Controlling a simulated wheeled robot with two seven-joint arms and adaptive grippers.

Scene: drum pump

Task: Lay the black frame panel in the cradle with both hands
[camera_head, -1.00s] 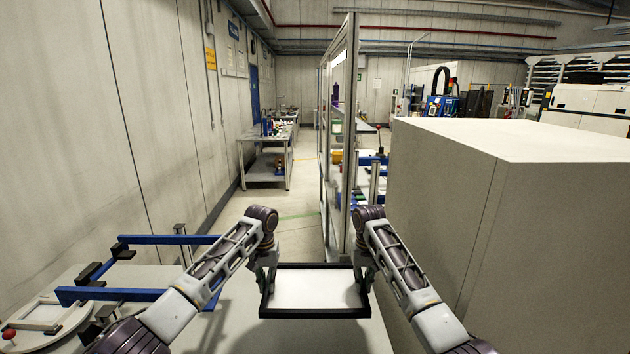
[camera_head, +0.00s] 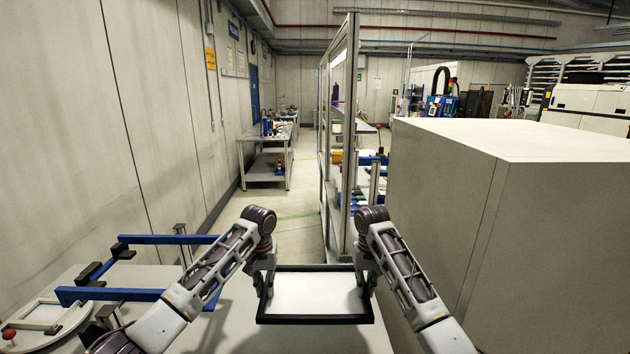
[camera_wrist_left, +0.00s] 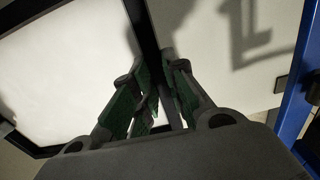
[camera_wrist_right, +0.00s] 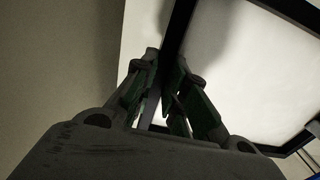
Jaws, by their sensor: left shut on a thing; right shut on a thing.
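The black frame panel (camera_head: 316,319) is a rectangular black rim, with a white surface showing inside it. It is held out in front of me, roughly level, over the white table. My left gripper (camera_head: 264,284) is shut on its left side bar, and my right gripper (camera_head: 366,282) is shut on its right side bar. The left wrist view shows the bar (camera_wrist_left: 146,30) between the green-padded fingers; the right wrist view shows the other bar (camera_wrist_right: 178,30) likewise. A fixture with blue rails (camera_head: 110,294) and black blocks, which appears to be the cradle, stands left of the panel, partly hidden by my left arm.
A round white plate with a red knob (camera_head: 9,334) lies at the far left. A large grey box (camera_head: 440,200) stands close on the right. A glazed metal-framed partition (camera_head: 345,130) rises beyond the table. Bare white tabletop (camera_head: 240,335) lies around the panel.

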